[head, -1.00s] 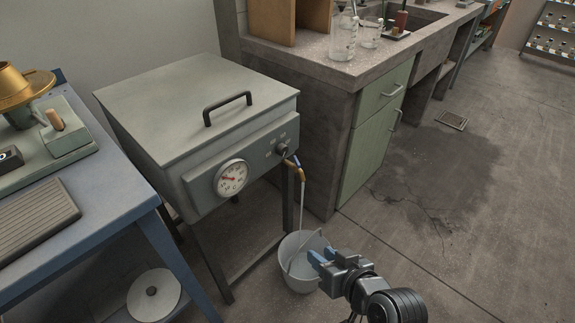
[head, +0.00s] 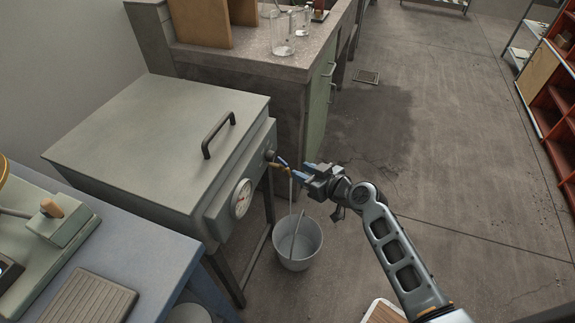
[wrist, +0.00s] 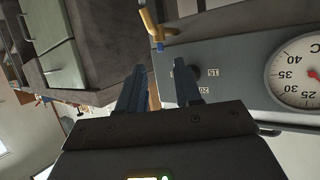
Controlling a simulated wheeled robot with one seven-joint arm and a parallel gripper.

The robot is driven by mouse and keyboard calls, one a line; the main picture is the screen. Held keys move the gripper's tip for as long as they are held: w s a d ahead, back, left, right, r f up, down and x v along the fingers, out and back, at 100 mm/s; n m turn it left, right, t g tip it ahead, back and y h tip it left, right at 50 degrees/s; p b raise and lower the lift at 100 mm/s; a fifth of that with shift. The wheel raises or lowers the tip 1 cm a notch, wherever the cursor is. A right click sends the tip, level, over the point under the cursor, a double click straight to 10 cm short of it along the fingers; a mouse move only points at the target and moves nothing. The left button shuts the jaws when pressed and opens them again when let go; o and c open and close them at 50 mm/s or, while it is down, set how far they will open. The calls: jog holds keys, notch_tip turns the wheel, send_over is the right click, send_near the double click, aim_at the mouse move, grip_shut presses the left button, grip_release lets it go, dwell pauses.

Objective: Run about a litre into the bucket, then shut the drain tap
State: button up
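The drain tap (head: 281,165) is a brass spout with a blue lever on the front of a grey lidded water bath (head: 150,130). A thin stream (head: 291,195) runs from it down into the grey bucket (head: 299,260) on the floor. The water level inside cannot be made out. My gripper (head: 300,171) is beside the tap, just right of the spout in the head view. In the wrist view the gripper (wrist: 160,88) has its fingers apart with nothing between them. The brass tap (wrist: 152,24) with its blue end shows beyond the fingertips there.
A round dial (head: 240,198) sits on the bath's front, left of the tap. A stone counter (head: 230,55) with glass beakers stands behind. A blue table (head: 140,250) is at lower left. The floor to the right is mostly open, with a dark patch and a drain grate (head: 366,77).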

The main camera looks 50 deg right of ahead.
aim_at(287, 165)
jog(key=shift+x, duration=2.7)
jog(key=shift+c, duration=0.4)
grip_shut()
